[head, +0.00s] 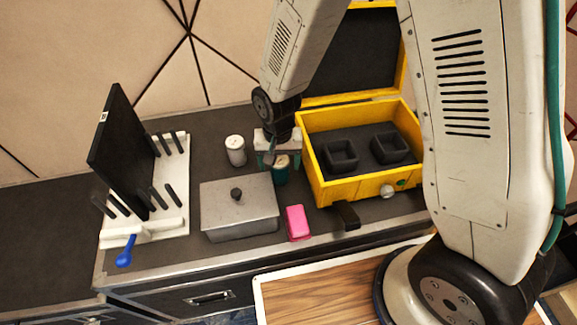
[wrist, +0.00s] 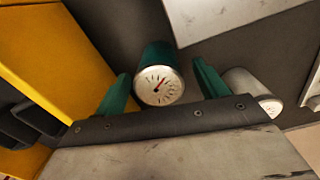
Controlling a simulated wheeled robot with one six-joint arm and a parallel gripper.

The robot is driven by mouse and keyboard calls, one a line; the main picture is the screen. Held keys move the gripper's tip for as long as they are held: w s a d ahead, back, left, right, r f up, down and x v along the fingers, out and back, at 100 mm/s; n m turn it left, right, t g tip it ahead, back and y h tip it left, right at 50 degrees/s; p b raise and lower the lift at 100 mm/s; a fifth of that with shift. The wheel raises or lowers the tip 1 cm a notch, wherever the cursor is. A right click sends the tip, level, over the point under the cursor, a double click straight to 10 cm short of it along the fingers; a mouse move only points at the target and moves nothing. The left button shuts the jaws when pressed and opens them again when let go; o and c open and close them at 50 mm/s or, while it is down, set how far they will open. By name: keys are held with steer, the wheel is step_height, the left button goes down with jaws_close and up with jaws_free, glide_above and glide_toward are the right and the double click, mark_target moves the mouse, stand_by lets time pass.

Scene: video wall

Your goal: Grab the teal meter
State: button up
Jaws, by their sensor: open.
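The teal meter (wrist: 158,66) is a short teal cylinder with a white dial and a red needle. In the wrist view it stands between the two teal fingers of my open gripper (wrist: 160,88), with a visible gap to the right finger and a smaller one to the left. In the head view the meter (head: 281,170) shows just below my gripper (head: 279,156), partly hidden by it. It stands on the dark counter between the grey lidded box and the yellow case.
A white cylinder (head: 235,150) stands left of my gripper. The yellow case (head: 352,188) is close on the right. A grey lidded box (head: 238,208), a pink block (head: 297,222) and a white rack (head: 172,205) with a black panel are nearby.

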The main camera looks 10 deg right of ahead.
steer(key=shift+f, duration=1.55)
steer(key=c, duration=1.1)
steer(key=shift+c, duration=0.2)
steer(key=shift+r, duration=0.15)
